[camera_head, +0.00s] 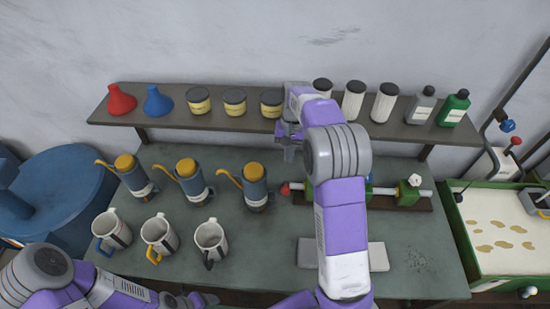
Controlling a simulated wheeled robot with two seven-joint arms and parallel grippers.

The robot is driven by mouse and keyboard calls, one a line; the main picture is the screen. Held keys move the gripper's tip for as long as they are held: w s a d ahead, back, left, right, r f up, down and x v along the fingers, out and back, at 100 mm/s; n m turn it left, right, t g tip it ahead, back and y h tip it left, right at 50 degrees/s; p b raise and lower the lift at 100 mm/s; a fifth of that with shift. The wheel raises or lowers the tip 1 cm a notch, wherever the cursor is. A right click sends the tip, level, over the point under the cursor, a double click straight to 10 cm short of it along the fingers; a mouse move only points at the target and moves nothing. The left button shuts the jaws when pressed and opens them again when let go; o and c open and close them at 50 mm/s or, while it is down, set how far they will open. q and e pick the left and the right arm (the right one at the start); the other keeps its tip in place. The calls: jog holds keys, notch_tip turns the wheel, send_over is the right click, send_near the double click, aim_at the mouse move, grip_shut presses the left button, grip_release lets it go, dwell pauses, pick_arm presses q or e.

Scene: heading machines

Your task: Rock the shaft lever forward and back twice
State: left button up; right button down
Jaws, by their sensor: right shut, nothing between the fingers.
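A shaft assembly on a dark wooden base (418,206) lies at the right of the bench. Its pale rod (385,191) carries green and white blocks (409,190), and a red tip (285,188) shows at its left end. My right forearm hides the middle of it, and I cannot clearly pick out a lever. My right gripper (289,153) is shut and empty, above the back of the bench by the shelf edge, behind the red tip and apart from it. My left gripper (195,300) is low at the front edge, partly cut off; its fingers are unclear.
A shelf (180,118) along the back holds funnels, tins, white canisters and bottles. Several oil cans (188,182) and mugs (158,238) stand on the left of the bench. A pale slab (378,257) lies under my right arm. A cream tray (505,235) is at right.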

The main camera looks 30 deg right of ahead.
aim_at(286, 188)
jog(key=f, duration=0.3)
jog(key=s+f, duration=0.1)
jog(key=f, duration=0.1)
jog(key=s+a+f, duration=0.1)
jog(key=f, duration=0.2)
jog(key=shift+f, duration=0.3)
jog(key=shift+a+f, duration=0.1)
jog(key=shift+f, duration=0.3)
